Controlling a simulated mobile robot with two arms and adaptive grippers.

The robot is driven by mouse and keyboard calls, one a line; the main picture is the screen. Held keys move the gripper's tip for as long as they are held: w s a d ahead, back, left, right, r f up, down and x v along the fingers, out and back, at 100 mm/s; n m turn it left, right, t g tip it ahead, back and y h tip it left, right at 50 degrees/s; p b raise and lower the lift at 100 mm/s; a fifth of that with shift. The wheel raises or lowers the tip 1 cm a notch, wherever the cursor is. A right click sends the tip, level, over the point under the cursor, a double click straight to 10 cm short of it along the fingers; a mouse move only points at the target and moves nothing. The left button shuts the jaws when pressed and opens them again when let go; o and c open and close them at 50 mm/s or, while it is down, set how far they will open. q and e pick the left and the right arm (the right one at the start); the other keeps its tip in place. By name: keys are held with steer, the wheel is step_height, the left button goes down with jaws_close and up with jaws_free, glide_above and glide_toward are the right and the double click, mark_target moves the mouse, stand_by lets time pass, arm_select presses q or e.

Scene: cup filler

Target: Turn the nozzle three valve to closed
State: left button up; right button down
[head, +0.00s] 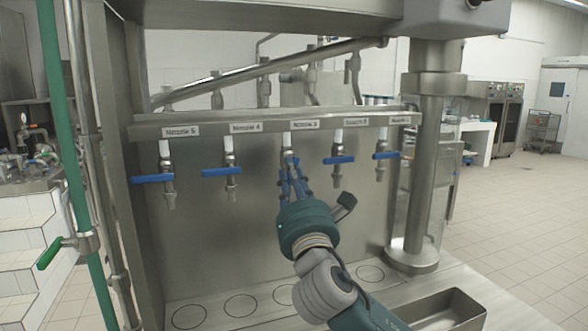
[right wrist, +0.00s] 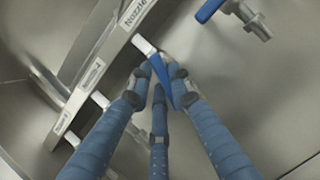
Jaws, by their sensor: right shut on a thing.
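The Nozzle 3 label (head: 299,125) is in the middle of the rail, with a white-topped tap (head: 286,139) below it. My right gripper (head: 290,170) is at this tap in the head view, its blue fingers covering most of the valve. In the right wrist view the blue valve handle (right wrist: 160,78) lies between the fingertips of my right gripper (right wrist: 160,76), which is shut on it. The handle lies at an angle to the rail there, unlike the neighbouring handle. My left gripper is not in view.
Blue handles of Nozzle 5 (head: 152,178), Nozzle 4 (head: 221,172) and the taps at right (head: 339,160) lie roughly along the rail (head: 265,117). A steel column (head: 427,160) stands right of the taps. A steel tray (head: 450,311) is at the lower right.

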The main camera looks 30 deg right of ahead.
steer(key=shift+w+a+r+m+g+h+p, duration=0.15)
steer(key=shift+r+m+g+h+p, duration=0.25)
steer(key=shift+m+g+p, duration=1.3)
steer(key=shift+s+a+r+m+g+h+p, duration=0.15)
steer(key=shift+r+m+g+h+p, duration=0.25)
steer(key=shift+m+p, duration=2.7)
steer(key=shift+w+a+r+m+g+h+p, duration=0.3)
steer(key=shift+m+g+p, duration=0.9)
steer(key=shift+m, duration=2)
steer(key=shift+s+d+r+t+p, duration=0.15)
steer(key=shift+r+t+p, duration=0.05)
steer(key=shift+t+p, duration=0.1)
steer(key=c, duration=1.6)
jaws_free()
steer(key=shift+o, duration=0.2)
steer(key=shift+w+f, duration=0.15)
steer(key=shift+w, duration=0.05)
